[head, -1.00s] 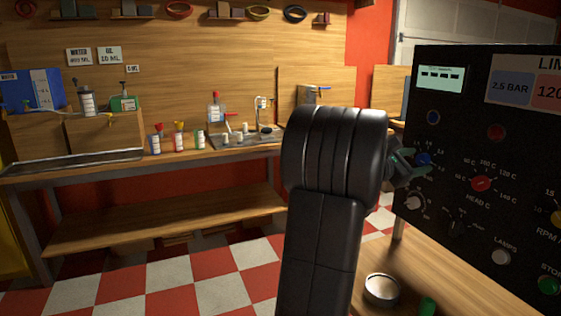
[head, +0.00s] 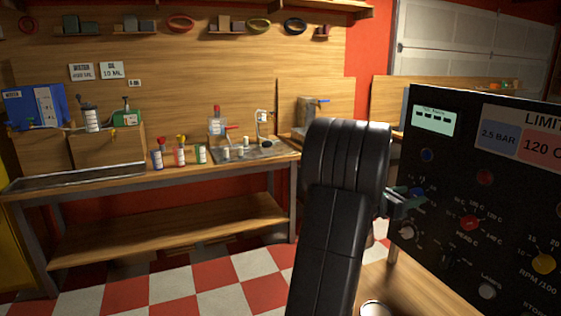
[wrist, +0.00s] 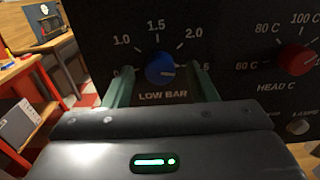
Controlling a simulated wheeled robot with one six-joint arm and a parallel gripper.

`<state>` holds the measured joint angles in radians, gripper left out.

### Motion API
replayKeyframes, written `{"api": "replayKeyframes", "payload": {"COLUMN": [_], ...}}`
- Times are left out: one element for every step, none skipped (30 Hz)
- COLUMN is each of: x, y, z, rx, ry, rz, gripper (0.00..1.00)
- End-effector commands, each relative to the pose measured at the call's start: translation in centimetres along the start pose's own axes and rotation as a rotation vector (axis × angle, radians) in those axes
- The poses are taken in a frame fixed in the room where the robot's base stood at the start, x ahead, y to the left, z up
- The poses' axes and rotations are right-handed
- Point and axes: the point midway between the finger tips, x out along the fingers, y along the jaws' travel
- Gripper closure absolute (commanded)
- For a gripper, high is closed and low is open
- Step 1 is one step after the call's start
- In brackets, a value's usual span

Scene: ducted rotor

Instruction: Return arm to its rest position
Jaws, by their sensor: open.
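My gripper (wrist: 162,88) shows in the wrist view with its two green fingers apart. The fingers stand on either side of the blue LOW BAR knob (wrist: 160,68); I cannot tell how close to the knob they reach. In the head view my black arm stands right of the middle, and the gripper (head: 408,200) shows partly behind it, in front of the dark control panel (head: 460,155). The blue knob is mostly hidden by the gripper there. A red HEAD C knob (wrist: 297,60) is to the right of it.
The panel also carries a yellow RPM knob (head: 543,263) and a lit display (head: 436,117). A wooden workbench (head: 160,182) with bottles and a metal tray (head: 75,178) stands along the back wall. Open checkered floor (head: 180,290) lies between.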

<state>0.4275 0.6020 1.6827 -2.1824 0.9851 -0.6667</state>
Motion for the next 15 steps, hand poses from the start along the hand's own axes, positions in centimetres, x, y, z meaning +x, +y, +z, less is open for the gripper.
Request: {"api": "replayKeyframes", "payload": {"x": [0.0,0.0,0.0,0.0,0.0,0.0,0.0,0.0,-1.1,-1.7,-2.2,-2.9,-3.4,-3.8,-4.3], "y": [0.0,0.0,0.0,0.0,0.0,0.0,0.0,0.0,0.1,0.1,0.1,0.1,0.1,0.1,0.1], "z": [0.5,0.5,0.5,0.5,0.5,0.5,0.5,0.5,-0.1,-0.2,-0.1,-0.1,-0.1,-0.1,-0.1], "rx": [-0.021,-0.033,-0.049,-0.062,-0.075,-0.091,-0.103,-0.115,-0.111,-0.111,-0.11,-0.11,-0.109,-0.11,-0.11], "ry": [0.002,0.002,0.002,0.002,0.002,0.001,0.001,0.001,0.0,0.0,-0.001,-0.001,-0.001,0.0,-0.001], "rz": [0.0,0.0,0.001,0.001,0.0,0.0,-0.001,0.0,0.004,0.004,0.004,0.003,0.003,0.003,0.004], "gripper": [0.48,0.48,0.48,0.48,0.48,0.48,0.48,0.48,0.48,0.48,0.48,0.48,0.48,0.48,0.48]}}
